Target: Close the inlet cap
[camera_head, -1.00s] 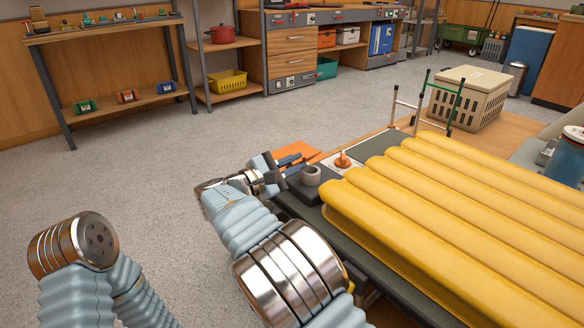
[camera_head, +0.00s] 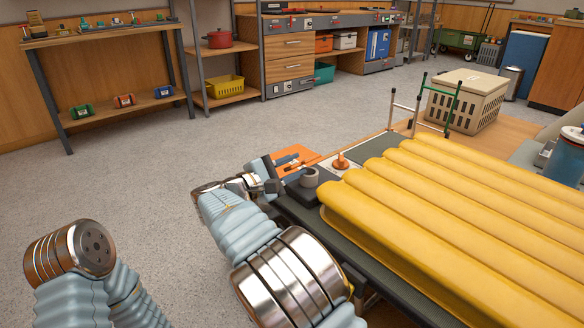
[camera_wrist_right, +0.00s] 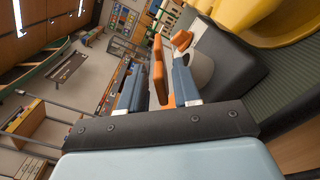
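A yellow ribbed inflatable pad (camera_head: 440,195) lies on the table at the right. A grey round inlet (camera_head: 309,177) stands on the dark block at its near left corner; it shows in the right wrist view too (camera_wrist_right: 199,70). I cannot make out for certain which part is its cap. A small orange knob-like piece (camera_head: 341,162) sits on a white patch behind the inlet. My right gripper (camera_head: 280,172) is just left of the inlet. In the right wrist view its blue fingers (camera_wrist_right: 158,88) are apart, with an orange strip (camera_wrist_right: 158,68) seen between them. My left gripper is out of view.
A beige crate (camera_head: 466,100) and a green and white frame (camera_head: 438,103) stand farther back. A blue canister (camera_head: 566,158) is at the right. The floor at left is clear.

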